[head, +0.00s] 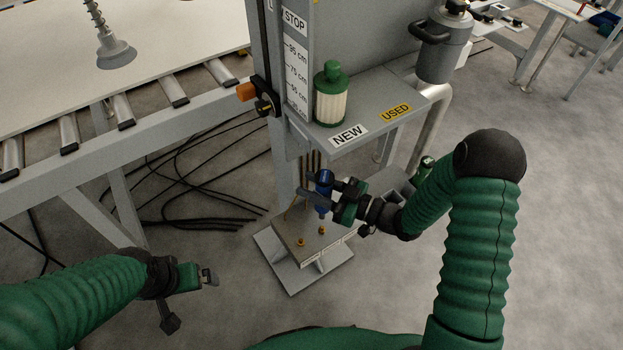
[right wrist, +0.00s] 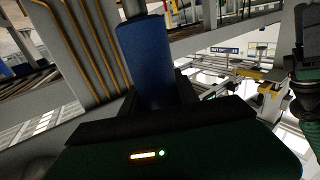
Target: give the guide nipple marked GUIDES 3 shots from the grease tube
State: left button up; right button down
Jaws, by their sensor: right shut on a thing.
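My right gripper (head: 332,194) is shut on the blue grease tube (head: 324,179), held roughly upright with its narrow end down. The tube also shows large in the right wrist view (right wrist: 146,62). Below it is a grey plate (head: 290,246) with small brass nipples, one at the front (head: 301,242) and one further right (head: 322,230). The tube's lower end is above the plate; I cannot tell whether it touches a nipple. Labels on the plate's front edge are too small to read. My left gripper (head: 208,277) is at the lower left, away from the plate; its jaw opening is unclear.
A grey shelf (head: 372,111) marked NEW and USED stands above the plate, with a green-capped filter (head: 331,95) on it. A roller conveyor (head: 120,107) is at the left. Black cables (head: 205,180) lie on the floor. Floor at the right is clear.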

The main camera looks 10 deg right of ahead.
pick_arm(q)
jog(key=f+b, duration=0.3)
jog(key=shift+w+d, duration=0.15)
jog(key=shift+d, duration=0.25)
pick_arm(e)
jog(key=f, duration=0.5)
jog(key=shift+d, duration=0.3)
pick_arm(q)
jog(key=shift+a, duration=0.15)
pick_arm(e)
jog(key=shift+a, duration=0.15)
pick_arm(q)
jog(key=shift+f+b, duration=0.4)
pick_arm(e)
jog(key=shift+f, duration=0.55)
pick_arm(q)
jog(key=shift+r, duration=0.15)
pick_arm(e)
jog(key=shift+r, duration=0.15)
